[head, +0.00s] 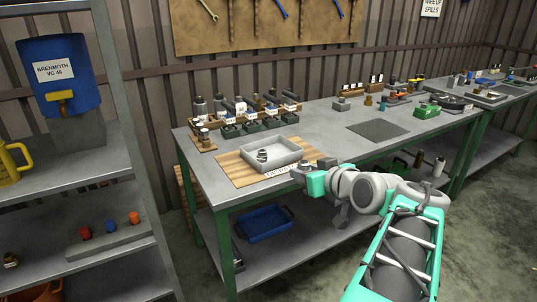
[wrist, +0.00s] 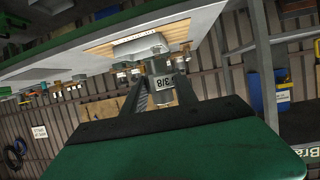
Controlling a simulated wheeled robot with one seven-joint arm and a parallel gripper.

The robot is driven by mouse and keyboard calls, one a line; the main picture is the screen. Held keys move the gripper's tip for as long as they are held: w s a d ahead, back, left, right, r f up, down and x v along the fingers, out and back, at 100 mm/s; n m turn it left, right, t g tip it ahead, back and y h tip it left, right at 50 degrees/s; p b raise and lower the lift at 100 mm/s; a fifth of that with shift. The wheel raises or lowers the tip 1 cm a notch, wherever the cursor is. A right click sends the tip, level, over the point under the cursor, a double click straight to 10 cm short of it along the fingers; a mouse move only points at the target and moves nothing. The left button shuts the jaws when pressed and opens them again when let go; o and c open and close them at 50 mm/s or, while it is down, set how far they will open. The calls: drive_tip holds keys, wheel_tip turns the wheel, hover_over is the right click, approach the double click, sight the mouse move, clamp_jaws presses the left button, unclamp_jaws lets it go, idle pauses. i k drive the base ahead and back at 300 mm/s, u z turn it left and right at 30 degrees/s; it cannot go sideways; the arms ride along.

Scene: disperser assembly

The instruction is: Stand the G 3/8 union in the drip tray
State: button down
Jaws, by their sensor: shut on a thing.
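The drip tray (head: 288,155) is a shallow light-grey tray on a wooden board on the bench; it also shows in the wrist view (wrist: 135,47). A small metal fitting (head: 263,155) stands in its left part. My gripper (head: 298,172) is at the bench's front edge, just right of and in front of the tray. In the wrist view my gripper (wrist: 161,88) is shut on a grey metal piece marked 3/8, the G 3/8 union (wrist: 160,68). The union is held outside the tray. In the head view it is too small to make out clearly.
The wooden board (head: 236,171) carries a label at its front edge. Behind the tray stand dark bins (head: 232,130) and a rack of bottles (head: 200,108). A dark mat (head: 378,130) lies to the right, with bare bench between it and the tray.

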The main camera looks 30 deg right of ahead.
sight(279, 153)
drive_tip(key=i, duration=0.95)
drive_tip(key=z, duration=0.05)
